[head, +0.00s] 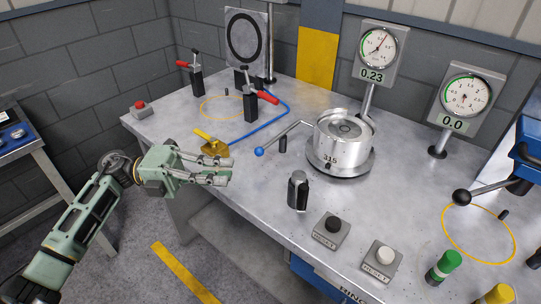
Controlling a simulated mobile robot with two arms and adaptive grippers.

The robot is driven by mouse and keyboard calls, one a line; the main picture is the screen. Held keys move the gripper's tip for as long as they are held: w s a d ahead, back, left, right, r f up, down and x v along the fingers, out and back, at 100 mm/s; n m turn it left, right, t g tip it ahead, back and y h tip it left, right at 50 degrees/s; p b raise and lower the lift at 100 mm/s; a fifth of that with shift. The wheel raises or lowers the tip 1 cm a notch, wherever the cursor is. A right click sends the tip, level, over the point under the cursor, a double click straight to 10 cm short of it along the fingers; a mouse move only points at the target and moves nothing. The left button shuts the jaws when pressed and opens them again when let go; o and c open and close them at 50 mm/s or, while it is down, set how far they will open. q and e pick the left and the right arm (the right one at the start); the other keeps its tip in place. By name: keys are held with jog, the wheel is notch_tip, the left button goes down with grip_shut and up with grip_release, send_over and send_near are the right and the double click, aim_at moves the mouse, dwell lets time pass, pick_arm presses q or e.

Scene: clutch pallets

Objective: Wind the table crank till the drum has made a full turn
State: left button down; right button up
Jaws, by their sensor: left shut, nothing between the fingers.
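The silver drum (343,132), marked 315, stands on a round base near the middle of the table. My right gripper is not in view.
The grey table (260,190) carries a black-and-silver cylinder (298,190), a black button (333,225) and a white button (385,256) near its front. A yellow device (213,146) sits behind my left gripper. Dial gauges (379,47) stand behind the drum. A black-knobbed lever (461,197) is at the right.

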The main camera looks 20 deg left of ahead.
pick_arm(q)
jog(key=d+g+p, duration=0.1)
jog(key=d+p, duration=0.4)
jog(key=d, duration=0.8)
jog(key=shift+d+f+m+y, duration=0.3)
jog(key=shift+d+f+m, duration=0.1)
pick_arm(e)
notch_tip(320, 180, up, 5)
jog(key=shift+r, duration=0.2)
pick_arm(q)
jog(key=shift+d, duration=0.1)
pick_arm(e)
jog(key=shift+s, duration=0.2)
pick_arm(q)
jog(key=shift+d+p, duration=0.1)
jog(key=shift+p, duration=0.2)
